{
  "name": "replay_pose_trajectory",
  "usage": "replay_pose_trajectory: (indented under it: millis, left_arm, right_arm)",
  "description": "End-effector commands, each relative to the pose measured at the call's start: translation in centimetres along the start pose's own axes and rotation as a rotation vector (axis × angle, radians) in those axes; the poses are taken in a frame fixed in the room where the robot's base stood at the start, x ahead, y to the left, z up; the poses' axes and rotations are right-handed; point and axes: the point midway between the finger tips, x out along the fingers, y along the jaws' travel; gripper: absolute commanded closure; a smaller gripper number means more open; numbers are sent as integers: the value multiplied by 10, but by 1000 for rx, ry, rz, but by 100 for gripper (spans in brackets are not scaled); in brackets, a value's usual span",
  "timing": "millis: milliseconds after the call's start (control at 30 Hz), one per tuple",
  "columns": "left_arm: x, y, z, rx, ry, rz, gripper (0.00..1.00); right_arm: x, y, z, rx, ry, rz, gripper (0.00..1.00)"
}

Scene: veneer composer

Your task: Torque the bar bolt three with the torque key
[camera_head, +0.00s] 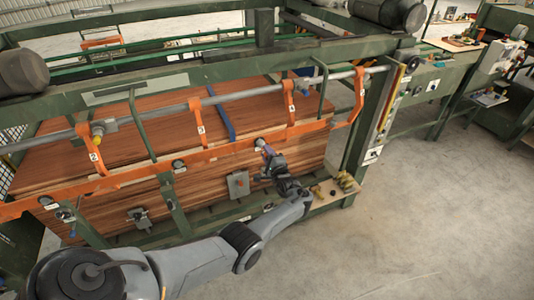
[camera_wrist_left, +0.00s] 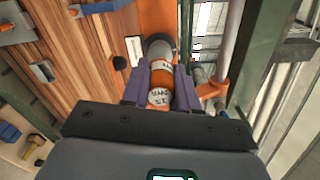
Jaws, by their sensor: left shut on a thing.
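The torque key (camera_wrist_left: 160,80) is a short orange cylinder with white labels and a dark grey end. My left gripper (camera_wrist_left: 161,88) is shut on it, its purple fingers on both sides. The key's grey end points at the orange bar (camera_wrist_left: 157,15), and I cannot tell whether it touches a bolt. Another bolt (camera_head: 178,165) is on the bar further left. The key is mostly hidden there. My right gripper is not in view.
A stack of reddish veneer (camera_head: 150,108) stands behind the bar. Numbered orange arms (camera_head: 197,119) hang from a grey pipe. A small wooden shelf (camera_head: 325,195) with yellow items is at the right of my wrist. A green post (camera_head: 358,145) stands beyond; open floor lies further right.

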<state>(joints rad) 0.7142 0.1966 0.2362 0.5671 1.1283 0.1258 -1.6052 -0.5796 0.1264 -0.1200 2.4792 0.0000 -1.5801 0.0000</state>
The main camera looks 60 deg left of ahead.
Motion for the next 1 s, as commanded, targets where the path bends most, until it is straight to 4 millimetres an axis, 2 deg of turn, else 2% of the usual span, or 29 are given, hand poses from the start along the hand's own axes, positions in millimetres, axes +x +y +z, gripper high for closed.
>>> replay_pose_trajectory:
  millis: [367, 1000]
  left_arm:
    - [-7, -1, 0, -3, 1, 0, 100]
    - [-38, -1, 0, -3, 0, 0, 100]
  right_arm:
    - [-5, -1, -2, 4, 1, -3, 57]
    - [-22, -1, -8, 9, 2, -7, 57]
